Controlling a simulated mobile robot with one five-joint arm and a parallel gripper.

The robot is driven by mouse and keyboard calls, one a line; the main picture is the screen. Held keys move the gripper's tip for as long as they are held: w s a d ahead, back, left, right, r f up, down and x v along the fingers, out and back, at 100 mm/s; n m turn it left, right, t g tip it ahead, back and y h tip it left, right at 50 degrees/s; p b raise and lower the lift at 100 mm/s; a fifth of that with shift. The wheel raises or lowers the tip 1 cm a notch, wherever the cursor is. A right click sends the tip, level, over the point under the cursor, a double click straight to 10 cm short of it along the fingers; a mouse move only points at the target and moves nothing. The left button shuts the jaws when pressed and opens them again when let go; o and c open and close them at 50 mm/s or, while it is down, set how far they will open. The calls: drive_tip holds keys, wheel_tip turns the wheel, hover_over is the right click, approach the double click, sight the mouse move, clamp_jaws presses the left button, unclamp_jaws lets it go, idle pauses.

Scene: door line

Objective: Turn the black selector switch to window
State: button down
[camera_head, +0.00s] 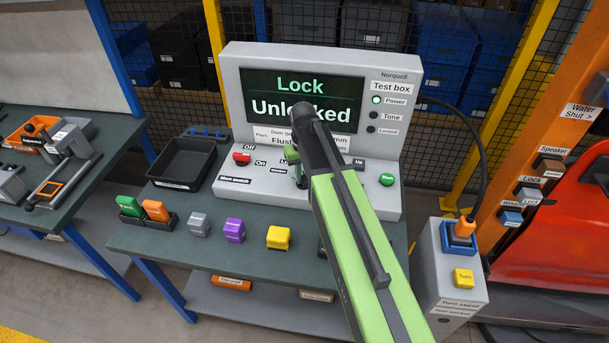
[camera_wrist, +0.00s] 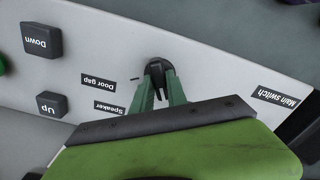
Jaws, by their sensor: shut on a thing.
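The black selector switch (camera_wrist: 158,68) is on the sloped light-grey panel of the test box (camera_head: 250,180). In the wrist view my gripper (camera_wrist: 159,84) is shut on it, with the green fingers on either side of the dark knob. The labels "Door gap" and "Speaker" are left of the fingers. A short dark mark lies just left of the knob. The knob's pointer direction cannot be made out. In the head view my gripper (camera_head: 297,174) is low on the panel, and my arm hides most of the switch. The screen (camera_head: 280,90) reads "Lock" and "Unlocked".
A red switch (camera_head: 242,158) is left of my gripper, and a green button (camera_head: 387,179) is to the right. "Up" (camera_wrist: 52,104) and "Down" (camera_wrist: 41,40) buttons are close by. A black tray (camera_head: 183,162) and coloured blocks, including a yellow one (camera_head: 278,237), are on the bench.

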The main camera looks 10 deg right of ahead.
drive_tip(key=shift+d, duration=0.15)
drive_tip(key=shift+n, duration=0.7)
drive_tip(key=shift+a+n, duration=0.15)
drive_tip(key=shift+n, duration=1)
drive_tip(key=shift+a+n, duration=0.1)
drive_tip(key=shift+n, duration=1.05)
drive_tip(key=c, duration=1.3)
unclamp_jaws()
